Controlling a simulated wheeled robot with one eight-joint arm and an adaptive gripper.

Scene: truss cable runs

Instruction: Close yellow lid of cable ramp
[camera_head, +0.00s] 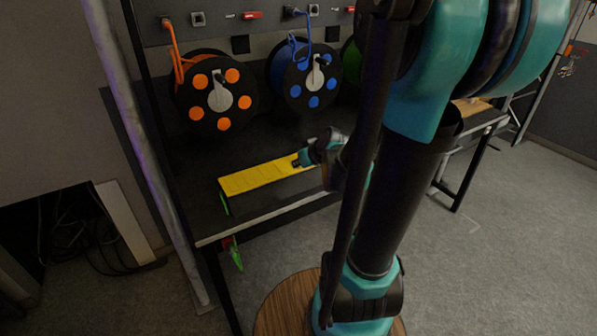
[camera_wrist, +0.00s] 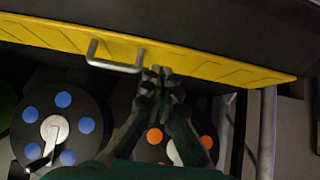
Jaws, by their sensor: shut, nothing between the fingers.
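The yellow lid (camera_head: 262,177) is a long ribbed strip along the cable ramp on the dark workbench, in the head view. In the wrist view the lid (camera_wrist: 215,65) crosses the upper part as a slanting yellow band, with a grey metal handle (camera_wrist: 115,67) on it. My gripper (camera_head: 298,162) is at the lid's right part in the head view. In the wrist view my gripper (camera_wrist: 160,72) has its fingertips together and empty, at the lid's edge just right of the handle. I cannot tell whether they touch it. My arm hides the lid's right end.
An orange cable reel (camera_head: 217,95) and a blue one (camera_head: 305,78) stand behind the ramp, against the grey panel. A green cable (camera_head: 237,257) hangs below the bench's front edge (camera_head: 270,215). A metal post (camera_head: 150,160) rises at the left.

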